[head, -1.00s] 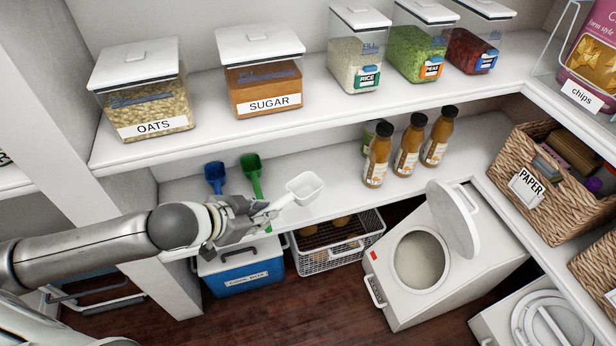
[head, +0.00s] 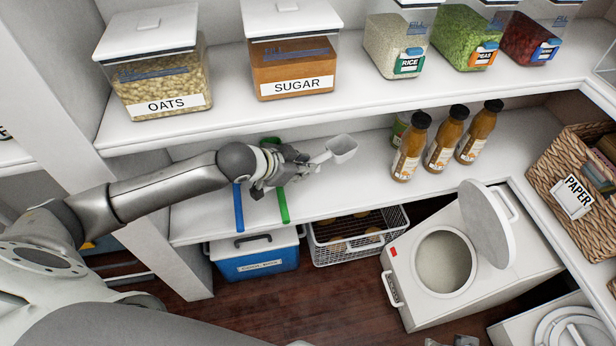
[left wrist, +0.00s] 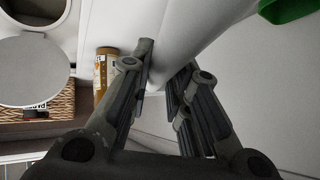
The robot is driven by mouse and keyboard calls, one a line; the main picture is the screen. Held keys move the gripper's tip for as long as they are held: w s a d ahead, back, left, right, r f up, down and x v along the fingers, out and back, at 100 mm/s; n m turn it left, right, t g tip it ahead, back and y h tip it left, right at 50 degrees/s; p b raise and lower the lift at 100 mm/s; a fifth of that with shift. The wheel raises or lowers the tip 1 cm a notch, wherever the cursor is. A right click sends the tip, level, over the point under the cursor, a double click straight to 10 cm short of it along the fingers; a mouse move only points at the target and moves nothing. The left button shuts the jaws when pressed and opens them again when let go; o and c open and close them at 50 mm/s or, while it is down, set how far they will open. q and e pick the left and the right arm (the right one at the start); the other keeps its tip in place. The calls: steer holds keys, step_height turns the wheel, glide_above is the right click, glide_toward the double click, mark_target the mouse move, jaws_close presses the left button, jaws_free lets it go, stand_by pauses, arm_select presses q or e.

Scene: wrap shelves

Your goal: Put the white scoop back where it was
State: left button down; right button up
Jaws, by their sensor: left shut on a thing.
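The white scoop (head: 342,149) is held above the lower shelf, its bowl pointing right. My left gripper (head: 306,161) is shut on its handle; in the left wrist view the white handle (left wrist: 190,35) runs between the fingers (left wrist: 168,65). A green scoop (head: 283,205) and a blue scoop (head: 239,208) lie on the lower shelf (head: 340,198), partly hidden behind my left gripper and arm. Part of the green scoop also shows in the left wrist view (left wrist: 288,9). A small grey part at the bottom edge looks like my right gripper (head: 455,341), mostly cut off.
Sauce bottles (head: 443,152) stand to the right on the lower shelf. The upper shelf (head: 230,118) with oats (head: 160,78) and sugar (head: 293,68) containers overhangs behind. Below are a blue box (head: 255,263), a wire basket (head: 350,252) and an open white bin (head: 393,262).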

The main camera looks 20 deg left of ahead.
arm_select(q)
steer(key=w+f, duration=0.1)
steer(key=f, duration=0.1)
steer(key=w+f+b, duration=0.1)
steer(key=w+f, duration=0.1)
steer(key=shift+w+d+f, duration=0.1)
steer(key=shift+w+d, duration=0.05)
steer(key=shift+w, duration=0.1)
step_height(320, 180, down, 3)
steer(key=shift+f+b, duration=0.1)
steer(key=shift+b, duration=0.8)
arm_select(e)
steer(key=shift+s+d+r, duration=0.1)
steer(key=shift+s+r, duration=0.5)
steer(key=shift+r, duration=0.35)
arm_select(q)
steer(key=c, duration=1.4)
jaws_free()
steer(key=shift+o, duration=0.2)
